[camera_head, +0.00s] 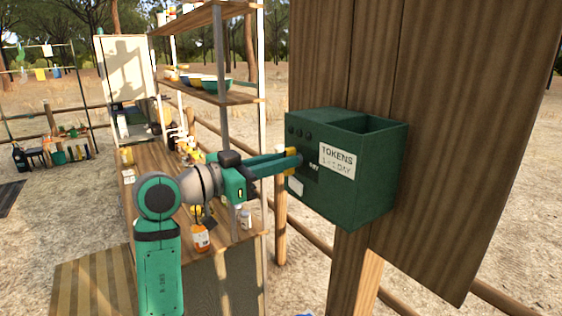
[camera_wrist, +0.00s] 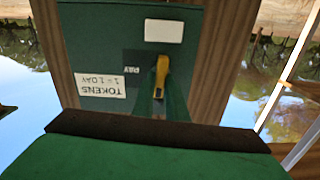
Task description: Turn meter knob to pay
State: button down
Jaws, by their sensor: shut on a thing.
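The meter is a dark green box (camera_head: 350,200) fixed to a wooden post and board. Its face has a white "TOKENS 1 = 1 DAY" label (camera_head: 338,160), a dark plate marked "PAY" and a blank white label. In the wrist view the meter's face (camera_wrist: 98,45) appears upside down. My gripper (camera_head: 294,161) reaches from the left to the dark plate. It is shut on the knob, which is mostly hidden by the fingers. In the wrist view a yellow-tipped finger (camera_wrist: 161,76) sits at the plate beside "PAY"; the knob's angle cannot be told.
A wooden shelf unit (camera_head: 218,95) with bowls (camera_head: 215,85) stands behind my arm. Below my gripper, a wooden counter (camera_head: 160,190) holds an orange-labelled jar (camera_head: 200,238) and a white bottle (camera_head: 246,218). A large wooden board (camera_head: 470,120) rises behind the meter.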

jog(key=shift+s+f+m, duration=0.1)
jog(key=shift+f+m, duration=0.05)
jog(key=shift+m, duration=2.75)
jog(key=shift+s+f+m, duration=0.1)
jog(key=shift+m, duration=2.8)
jog(key=shift+s+f+m, duration=0.1)
jog(key=shift+f+m, duration=0.05)
jog(key=shift+m, duration=2.75)
jog(key=c, duration=1.8)
grip_release()
jog(key=shift+d, duration=0.1)
jog(key=shift+o, duration=0.2)
jog(key=v, duration=1)
jog(key=shift+s+a, duration=0.2)
jog(key=shift+a, duration=0.15)
